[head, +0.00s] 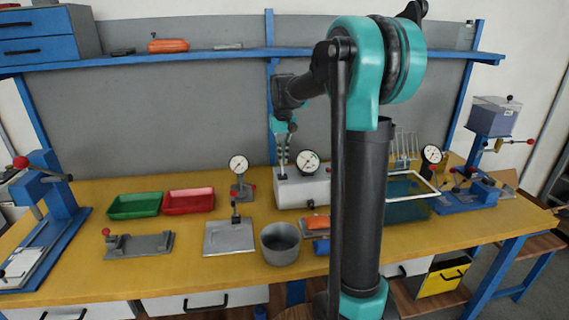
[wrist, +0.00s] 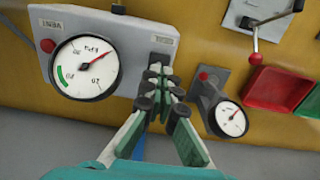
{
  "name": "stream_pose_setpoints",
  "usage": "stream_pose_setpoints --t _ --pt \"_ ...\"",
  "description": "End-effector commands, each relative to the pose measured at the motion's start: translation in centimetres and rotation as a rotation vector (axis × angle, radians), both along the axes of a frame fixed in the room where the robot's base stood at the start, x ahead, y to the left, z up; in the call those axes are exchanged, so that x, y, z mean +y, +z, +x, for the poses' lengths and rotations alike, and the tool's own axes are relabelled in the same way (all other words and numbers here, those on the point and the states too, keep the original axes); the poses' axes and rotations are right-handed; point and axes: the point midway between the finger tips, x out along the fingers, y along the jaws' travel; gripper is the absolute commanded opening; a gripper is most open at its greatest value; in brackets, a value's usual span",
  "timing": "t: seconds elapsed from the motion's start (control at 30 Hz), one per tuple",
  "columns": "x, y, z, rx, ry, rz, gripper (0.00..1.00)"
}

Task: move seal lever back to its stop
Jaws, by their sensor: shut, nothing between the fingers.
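The white box (head: 311,190) with a round gauge stands at the back middle of the bench; it also shows in the wrist view (wrist: 130,32). Beside a small label (wrist: 163,40), too small to read, dark lever-like parts (wrist: 160,60) sit at the box's edge; I take these for the seal lever. My gripper (wrist: 155,78) is shut and empty, its fingertips right over or against these parts. I cannot tell whether they touch. The fingers partly hide the lever, so its position is unclear. In the head view my gripper (head: 284,165) points down at the box's left end.
A small dial gauge on a stand (head: 239,170) is close left of the box. Red (head: 188,201) and green (head: 135,206) trays lie farther left. A grey pot (head: 280,244) and a metal plate (head: 229,237) stand in front. My arm hides part of the bench's right side.

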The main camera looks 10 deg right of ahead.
Motion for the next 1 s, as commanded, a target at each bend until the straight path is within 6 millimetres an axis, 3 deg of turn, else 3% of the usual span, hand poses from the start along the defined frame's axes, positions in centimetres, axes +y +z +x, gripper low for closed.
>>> stream_pose_setpoints --t 0.6,1.0 --pt "0.0 0.1 -1.4 0.000 0.000 0.000 0.00" --pt "0.0 3.5 -1.4 0.000 0.000 0.000 0.00"
